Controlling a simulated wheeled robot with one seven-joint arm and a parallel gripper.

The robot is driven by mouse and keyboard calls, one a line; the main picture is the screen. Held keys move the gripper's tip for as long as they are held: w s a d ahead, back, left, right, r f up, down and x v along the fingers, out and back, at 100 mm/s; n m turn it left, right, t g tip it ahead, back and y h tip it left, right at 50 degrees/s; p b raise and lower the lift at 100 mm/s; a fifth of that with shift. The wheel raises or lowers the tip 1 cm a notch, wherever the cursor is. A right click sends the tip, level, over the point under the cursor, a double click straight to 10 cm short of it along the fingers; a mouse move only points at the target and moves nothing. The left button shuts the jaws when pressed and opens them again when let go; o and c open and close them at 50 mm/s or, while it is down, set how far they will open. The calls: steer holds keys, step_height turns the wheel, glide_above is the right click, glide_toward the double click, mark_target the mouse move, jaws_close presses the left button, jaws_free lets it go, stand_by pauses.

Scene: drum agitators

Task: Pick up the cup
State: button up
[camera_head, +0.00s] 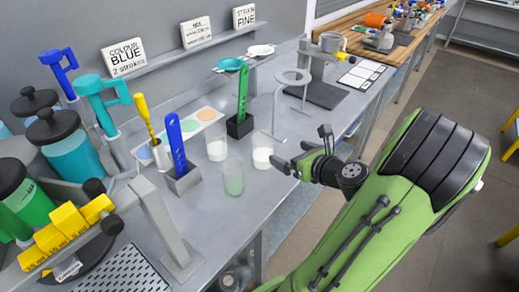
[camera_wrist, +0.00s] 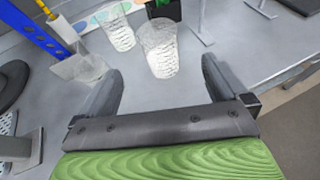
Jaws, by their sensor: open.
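Three clear cups stand upright on the grey bench. One with white contents (camera_head: 263,150) is nearest my gripper, another with white contents (camera_head: 217,145) is farther left, and a pale green one (camera_head: 233,178) is nearer the front. The frames do not show which one the task means. In the wrist view, one cup (camera_wrist: 160,48) stands ahead between the line of my fingers and another cup (camera_wrist: 116,30) is beyond it to the left. My gripper (camera_head: 290,163) is open and empty, just right of the nearest white cup; it also shows in the wrist view (camera_wrist: 160,78).
A blue paddle (camera_head: 175,140) stands in a grey holder left of the cups, and a green paddle (camera_head: 243,90) in a black holder (camera_head: 239,126) behind them. A ring stand (camera_head: 292,78) is at the back right. Lidded jars (camera_head: 68,140) crowd the left.

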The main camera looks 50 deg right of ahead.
mark_target(258, 139)
steer(key=b+x, duration=0.3)
steer(key=x, duration=1.2)
steer(key=shift+a, duration=0.15)
steer(key=shift+s, duration=0.1)
steer(key=shift+c, duration=0.3)
steer(key=c, duration=1)
steer(key=shift+r, duration=0.15)
step_height(258, 139, up, 10)
steer(key=p, duration=0.4)
